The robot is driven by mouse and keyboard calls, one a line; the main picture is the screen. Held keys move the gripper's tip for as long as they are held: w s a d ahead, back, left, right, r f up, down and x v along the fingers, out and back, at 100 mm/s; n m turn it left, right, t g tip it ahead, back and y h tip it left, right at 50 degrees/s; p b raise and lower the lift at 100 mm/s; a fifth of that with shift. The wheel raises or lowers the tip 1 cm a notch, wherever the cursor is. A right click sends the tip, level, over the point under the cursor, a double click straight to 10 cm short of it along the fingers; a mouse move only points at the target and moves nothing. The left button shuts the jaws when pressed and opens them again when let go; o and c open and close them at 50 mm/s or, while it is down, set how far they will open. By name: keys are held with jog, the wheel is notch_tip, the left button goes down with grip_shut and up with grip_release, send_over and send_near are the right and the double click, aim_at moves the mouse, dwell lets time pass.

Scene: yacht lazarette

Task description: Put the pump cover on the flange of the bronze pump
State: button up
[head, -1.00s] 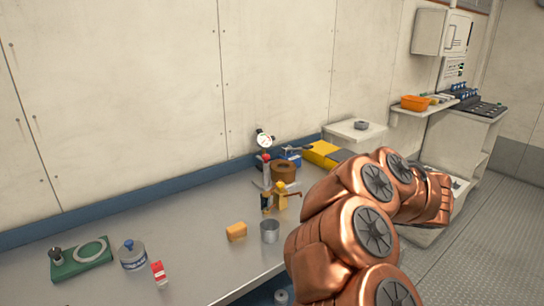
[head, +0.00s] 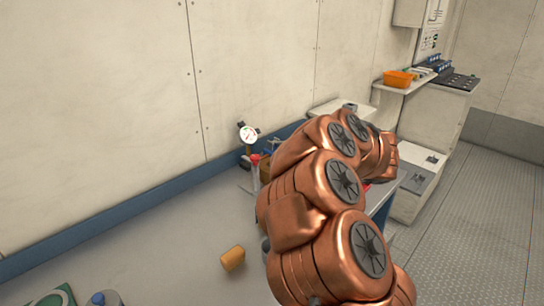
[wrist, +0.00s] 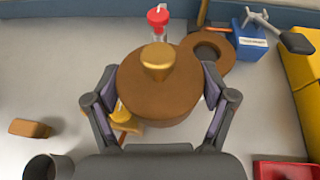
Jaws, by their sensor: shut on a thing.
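The pump cover (wrist: 150,100) is a round brown disc with a gold knob on top. In the wrist view my gripper (wrist: 158,84) is shut on it, one finger at each side. The bronze pump's flange (wrist: 226,68) shows as a brown ring with a dark opening, just behind and right of the cover in the picture. The cover overlaps the ring's near left edge in this view; I cannot tell the height between them. In the head view my arm hides the gripper and the cover, and only a sliver of the brown pump (head: 265,170) shows.
Around the pump stand a red-capped bottle (wrist: 157,22), a blue box (wrist: 249,42), a yellow case (wrist: 302,65) and a dial gauge (head: 248,134). A red tray (wrist: 285,170) is at lower right. A tan block (head: 233,258) and a grey cup (wrist: 46,167) are left.

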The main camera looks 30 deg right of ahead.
jog(key=w+d+p, duration=0.1)
jog(key=w, duration=0.3)
jog(key=w+d+p, duration=0.1)
jog(key=w+p, duration=0.1)
jog(key=w, duration=0.2)
jog(key=w+d+f+p, duration=0.1)
jog(key=w+d, duration=0.1)
jog(key=w, duration=0.2)
jog(key=shift+w, duration=0.25)
notch_tip(320, 180, down, 3)
jog(key=shift+d+f+p, duration=0.1)
jog(key=shift+f+p, duration=0.1)
jog(key=shift+p, duration=0.6)
jog(key=shift+f, duration=0.15)
jog(key=shift+f+b, duration=0.2)
jog(key=shift+b, duration=0.1)
jog(key=o, duration=1.2)
jog(key=shift+r, duration=0.1)
